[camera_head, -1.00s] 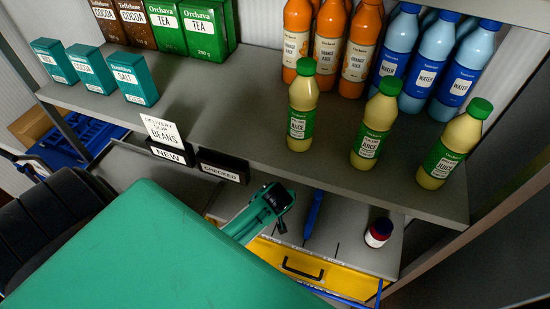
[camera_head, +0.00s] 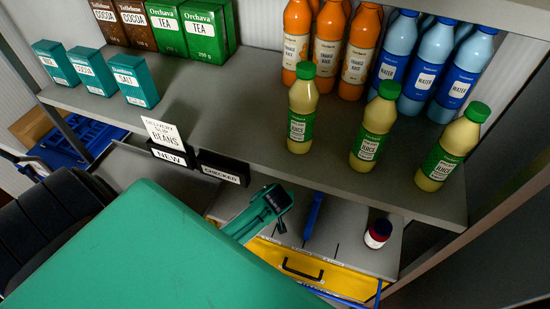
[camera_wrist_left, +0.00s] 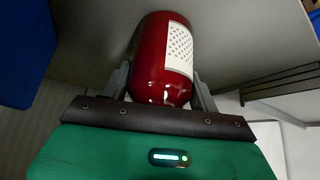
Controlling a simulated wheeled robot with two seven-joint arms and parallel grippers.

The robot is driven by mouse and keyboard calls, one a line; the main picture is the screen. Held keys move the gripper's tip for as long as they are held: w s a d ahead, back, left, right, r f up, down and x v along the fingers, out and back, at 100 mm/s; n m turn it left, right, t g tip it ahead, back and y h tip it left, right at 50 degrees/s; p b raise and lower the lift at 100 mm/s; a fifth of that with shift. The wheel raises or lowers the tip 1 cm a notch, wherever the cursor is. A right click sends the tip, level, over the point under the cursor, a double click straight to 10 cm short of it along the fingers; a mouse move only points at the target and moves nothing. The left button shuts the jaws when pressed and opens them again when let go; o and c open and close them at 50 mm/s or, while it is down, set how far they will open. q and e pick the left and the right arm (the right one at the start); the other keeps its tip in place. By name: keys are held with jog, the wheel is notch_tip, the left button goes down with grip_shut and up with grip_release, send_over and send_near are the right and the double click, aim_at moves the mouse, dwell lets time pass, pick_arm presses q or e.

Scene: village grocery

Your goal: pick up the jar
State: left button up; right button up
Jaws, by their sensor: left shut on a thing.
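A dark red jar (camera_wrist_left: 165,62) with a white, dotted label fills the middle of the left wrist view. My left gripper (camera_wrist_left: 162,82) is shut on it, with a grey finger on each side of the jar's near end. In the head view, a green and black part (camera_head: 262,210), which looks like my left arm's end, reaches over the grey lower surface; its fingers and the held jar cannot be made out there. A small red, white and dark jar (camera_head: 377,233) stands to the right on that surface. My right gripper is not in view.
Juice bottles (camera_head: 369,127) stand along the front of the upper shelf (camera_head: 235,110), above the lower surface. A blue strip (camera_head: 313,215) lies between the green part and the small jar. A yellow drawer front (camera_head: 318,274) is below. Signs (camera_head: 222,168) hang at the shelf edge.

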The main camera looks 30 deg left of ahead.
pick_arm(q)
jog(key=shift+r, duration=0.1)
jog(key=shift+r+b, duration=0.45)
jog(key=shift+r, duration=0.15)
jog(key=shift+w+r+b, duration=0.1)
jog(key=shift+r+b, duration=0.4)
jog(key=shift+r, duration=0.4)
jog(key=s+d+b, duration=0.5)
jog(key=s+d, duration=0.5)
jog(key=s, duration=0.4)
jog(key=shift+s+d+r, duration=0.3)
jog(key=shift+s+r, duration=0.05)
jog(key=shift+r, duration=0.05)
